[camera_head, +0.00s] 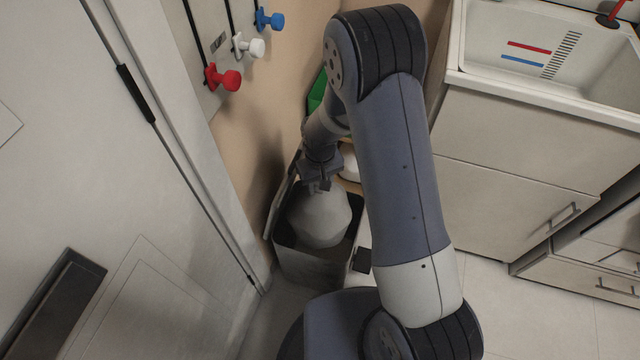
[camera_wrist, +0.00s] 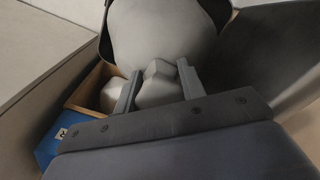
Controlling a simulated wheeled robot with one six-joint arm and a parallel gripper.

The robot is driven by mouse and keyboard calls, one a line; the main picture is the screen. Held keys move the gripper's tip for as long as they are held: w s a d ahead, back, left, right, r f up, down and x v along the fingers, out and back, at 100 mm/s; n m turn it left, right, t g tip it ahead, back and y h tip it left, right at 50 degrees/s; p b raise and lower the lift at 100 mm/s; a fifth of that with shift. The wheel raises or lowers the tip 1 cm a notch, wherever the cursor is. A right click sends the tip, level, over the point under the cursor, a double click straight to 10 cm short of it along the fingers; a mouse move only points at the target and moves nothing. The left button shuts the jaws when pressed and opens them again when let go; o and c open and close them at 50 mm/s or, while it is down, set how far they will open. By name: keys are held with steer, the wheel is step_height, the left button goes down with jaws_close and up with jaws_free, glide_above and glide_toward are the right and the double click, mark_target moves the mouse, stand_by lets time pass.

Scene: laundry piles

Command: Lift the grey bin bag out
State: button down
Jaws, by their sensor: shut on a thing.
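The grey bin bag (camera_head: 322,218) is a pale grey, rounded bag that sits inside a dark open bin (camera_head: 310,266), its top showing above the rim. My gripper (camera_head: 319,186) is at the top of the bag, over the bin. In the wrist view the bag (camera_wrist: 165,40) fills the upper middle. Its knotted neck (camera_wrist: 158,84) lies between the two fingers of my gripper (camera_wrist: 156,84), which are shut on it. The lower part of the bag is hidden by the bin walls.
A white door (camera_head: 120,200) is at left. A cabinet (camera_head: 520,150) with a sink stands at right. A wooden box (camera_wrist: 92,88) and a blue item (camera_wrist: 47,150) show in the wrist view.

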steer(key=shift+r+p, duration=3.45)
steer(key=shift+r, duration=2.1)
